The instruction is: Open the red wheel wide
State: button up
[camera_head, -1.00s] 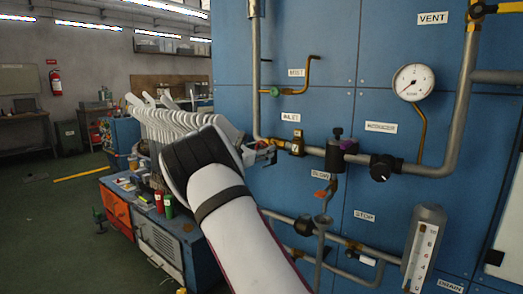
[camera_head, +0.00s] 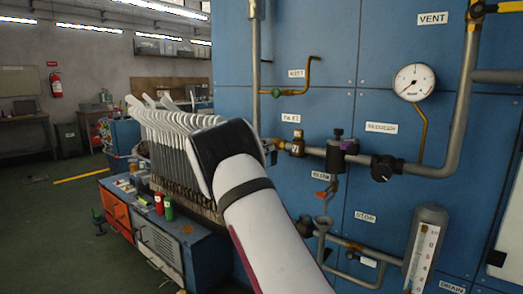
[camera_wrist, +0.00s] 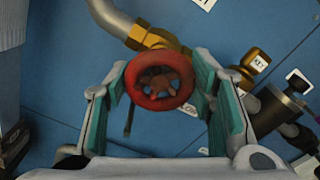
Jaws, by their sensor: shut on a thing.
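The red wheel (camera_wrist: 160,79) is a round, spoked handwheel on a brass valve fitting (camera_wrist: 152,37), seen in the wrist view. My gripper (camera_wrist: 162,85) has its two teal-padded fingers on the left and right sides of the wheel and is shut on its rim. In the head view my white and black arm hides the wheel and nearly all of the gripper, which are at the blue panel.
The blue panel (camera_head: 320,25) carries grey pipes, a pressure gauge (camera_head: 414,82), a black knob (camera_head: 383,168) and an orange lever (camera_head: 322,195) close to my arm. A rack of white sock boards (camera_head: 168,120) stands left of my arm.

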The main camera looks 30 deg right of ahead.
jog(key=n+p, duration=0.1)
jog(key=n, duration=0.4)
jog(key=shift+n+p, duration=0.3)
jog(key=shift+p, duration=0.1)
jog(key=n+p, duration=0.2)
jog(key=n, duration=0.4)
jog(key=shift+f, duration=0.1)
jog(key=n+p, duration=0.2)
jog(key=n, duration=0.3)
jog(key=shift+f+n, duration=0.1)
jog(key=shift+n, duration=0.3)
jog(key=n+p, duration=0.1)
jog(key=n, duration=0.4)
jog(key=shift+f, duration=0.1)
jog(key=n+p, duration=0.1)
jog(key=n, duration=0.4)
jog(key=shift+s+n, duration=0.1)
jog(key=shift+n, duration=0.3)
jog(key=n+p, duration=0.1)
jog(key=n, duration=0.4)
jog(key=shift+n, duration=0.3)
jog(key=n, duration=0.5)
jog(key=shift+s+p, duration=0.1)
jog(key=shift+p, duration=0.25)
jog(key=n, duration=0.6)
jog(key=shift+n, duration=0.3)
